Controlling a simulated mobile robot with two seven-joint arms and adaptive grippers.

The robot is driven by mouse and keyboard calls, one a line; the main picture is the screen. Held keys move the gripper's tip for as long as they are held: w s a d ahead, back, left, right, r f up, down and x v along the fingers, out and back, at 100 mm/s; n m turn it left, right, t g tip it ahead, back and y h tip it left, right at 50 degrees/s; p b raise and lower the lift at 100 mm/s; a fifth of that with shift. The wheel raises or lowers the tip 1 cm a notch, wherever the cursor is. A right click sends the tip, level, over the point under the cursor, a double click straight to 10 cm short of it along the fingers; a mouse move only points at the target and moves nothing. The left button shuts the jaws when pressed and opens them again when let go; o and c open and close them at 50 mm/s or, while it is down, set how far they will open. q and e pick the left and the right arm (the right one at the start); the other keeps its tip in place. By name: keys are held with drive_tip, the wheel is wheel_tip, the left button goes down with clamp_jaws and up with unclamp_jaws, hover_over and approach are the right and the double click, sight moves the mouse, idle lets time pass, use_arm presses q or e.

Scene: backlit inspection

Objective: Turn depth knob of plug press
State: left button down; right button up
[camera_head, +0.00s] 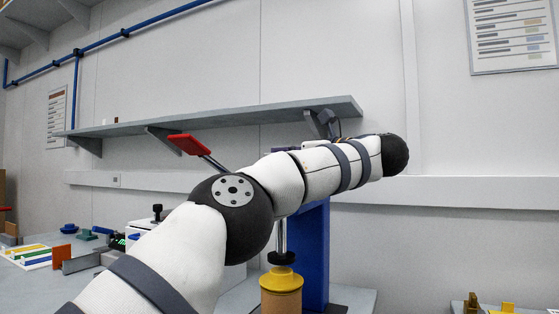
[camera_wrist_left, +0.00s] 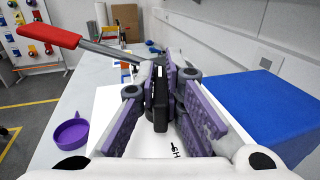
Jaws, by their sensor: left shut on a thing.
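The plug press shows in the head view as a blue column (camera_head: 314,255) with a metal rod over a yellow collar (camera_head: 281,279) and a tan cylinder below it. Its red lever handle (camera_head: 189,144) sticks up to the left, and it also shows in the left wrist view (camera_wrist_left: 48,37). In the wrist view my left gripper (camera_wrist_left: 174,92), with purple pads, is shut on a narrow black piece (camera_wrist_left: 160,100) that looks like the depth knob. The pads partly hide it. In the head view my left arm hides the press top and the gripper. My right gripper is out of view.
A grey shelf (camera_head: 225,121) runs along the wall behind my left arm. Small coloured blocks and trays lie at the table's left (camera_head: 40,255). A purple cup (camera_wrist_left: 70,133) stands left of the press in the wrist view. Small gold parts lie at lower right.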

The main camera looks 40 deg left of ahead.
use_arm(q)
drive_tip(key=shift+f, duration=0.1)
drive_tip(key=c, duration=1.7)
unclamp_jaws()
drive_tip(key=d, duration=1.2)
drive_tip(key=shift+w, duration=0.3)
drive_tip(key=shift+o, duration=0.6)
